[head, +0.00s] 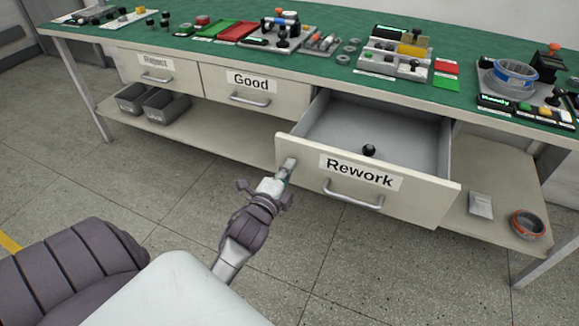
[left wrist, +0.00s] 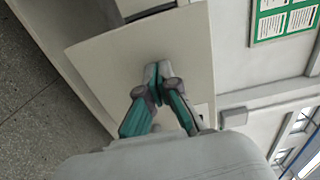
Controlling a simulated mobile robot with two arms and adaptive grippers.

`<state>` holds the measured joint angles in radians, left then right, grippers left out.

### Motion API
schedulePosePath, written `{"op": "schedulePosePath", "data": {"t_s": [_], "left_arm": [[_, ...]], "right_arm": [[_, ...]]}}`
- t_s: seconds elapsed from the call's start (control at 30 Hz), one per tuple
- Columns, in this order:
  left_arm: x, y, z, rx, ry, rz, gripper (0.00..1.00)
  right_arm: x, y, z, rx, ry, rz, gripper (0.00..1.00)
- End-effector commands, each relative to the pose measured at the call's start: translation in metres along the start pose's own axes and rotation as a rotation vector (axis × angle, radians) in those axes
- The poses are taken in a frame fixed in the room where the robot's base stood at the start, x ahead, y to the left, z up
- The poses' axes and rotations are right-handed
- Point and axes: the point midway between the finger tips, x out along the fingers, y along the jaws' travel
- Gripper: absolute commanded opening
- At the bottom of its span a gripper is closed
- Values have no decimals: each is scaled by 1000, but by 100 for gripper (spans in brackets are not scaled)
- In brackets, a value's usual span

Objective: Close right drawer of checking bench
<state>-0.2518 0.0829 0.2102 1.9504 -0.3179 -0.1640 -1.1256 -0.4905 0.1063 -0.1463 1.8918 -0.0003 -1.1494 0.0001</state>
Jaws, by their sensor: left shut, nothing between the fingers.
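The right drawer (head: 300,150) of the checking bench is labelled "Rework" and stands pulled well out in the head view. A small black-knobbed part (head: 369,150) shows inside it, near the front panel. My left gripper (head: 289,166) is shut and empty, with its fingertips at the left end of the drawer's front panel, left of the label and handle (head: 353,196). In the left wrist view the shut fingertips (left wrist: 157,70) are against or very close to a pale panel (left wrist: 105,65); contact is hard to tell. My right gripper is not in view.
The "Good" drawer (head: 250,98) and the leftmost drawer (head: 160,64) are shut. The green bench top (head: 335,75) carries several fixtures and parts. Grey bins (head: 166,107) stand on the lower shelf; an orange roll (head: 527,224) lies at its right. The floor in front is clear.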

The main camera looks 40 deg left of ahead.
Motion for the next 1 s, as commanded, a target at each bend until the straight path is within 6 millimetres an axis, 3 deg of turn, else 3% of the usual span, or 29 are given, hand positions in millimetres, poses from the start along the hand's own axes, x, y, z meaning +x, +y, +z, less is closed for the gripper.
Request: {"op": "schedulePosePath", "data": {"t_s": [0.67,0.87,1.0], "left_arm": [[17,-1,0,0,1,-3,0],[49,-2,0,1,0,-4,0],[84,-2,0,2,0,-4,0]], "right_arm": [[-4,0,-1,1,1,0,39],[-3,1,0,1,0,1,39],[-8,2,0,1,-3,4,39]]}}
